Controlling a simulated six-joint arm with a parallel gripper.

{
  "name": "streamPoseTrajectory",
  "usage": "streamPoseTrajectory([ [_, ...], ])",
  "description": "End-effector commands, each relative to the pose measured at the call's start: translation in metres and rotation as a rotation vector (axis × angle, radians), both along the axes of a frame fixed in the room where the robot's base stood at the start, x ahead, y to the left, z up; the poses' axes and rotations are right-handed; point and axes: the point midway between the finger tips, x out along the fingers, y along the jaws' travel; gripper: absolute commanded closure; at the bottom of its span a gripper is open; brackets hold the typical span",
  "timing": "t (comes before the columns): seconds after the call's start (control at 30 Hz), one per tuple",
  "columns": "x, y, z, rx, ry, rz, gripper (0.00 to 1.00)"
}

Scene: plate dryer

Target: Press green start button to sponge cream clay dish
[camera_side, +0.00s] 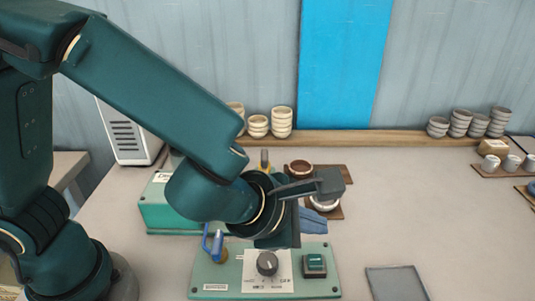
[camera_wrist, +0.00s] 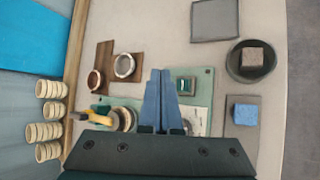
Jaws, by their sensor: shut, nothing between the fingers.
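The green start button (camera_side: 314,260) sits in a dark housing at the right end of the green control panel (camera_side: 215,277); the button also shows in the wrist view (camera_wrist: 186,86). A cream dish (camera_wrist: 124,66) lies on a brown board, and its rim shows in the side view (camera_side: 323,203), partly hidden by my wrist. My gripper (camera_wrist: 160,73) has its two blue fingers shut together and empty. In the wrist view the fingertips appear just left of the button; I cannot tell their height above it.
A reddish-brown dish (camera_side: 300,168) sits behind. A dark bowl with a brown block (camera_wrist: 252,56) and a blue block (camera_wrist: 245,113) lie right in the wrist view. Stacked cups (camera_side: 282,122) line the back.

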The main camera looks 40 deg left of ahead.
Motion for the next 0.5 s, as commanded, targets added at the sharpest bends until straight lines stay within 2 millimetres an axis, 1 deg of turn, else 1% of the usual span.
streamPoseTrajectory([
  [0.03,-0.001,0.000,-0.009,0.007,0.003,-0.002,1.00],
  [0.2,-0.001,0.000,-0.029,0.005,0.004,-0.007,1.00],
  [0.33,-0.001,0.000,-0.042,0.006,0.002,-0.004,1.00],
  [0.5,0.000,0.000,-0.051,0.002,0.001,-0.002,1.00],
])
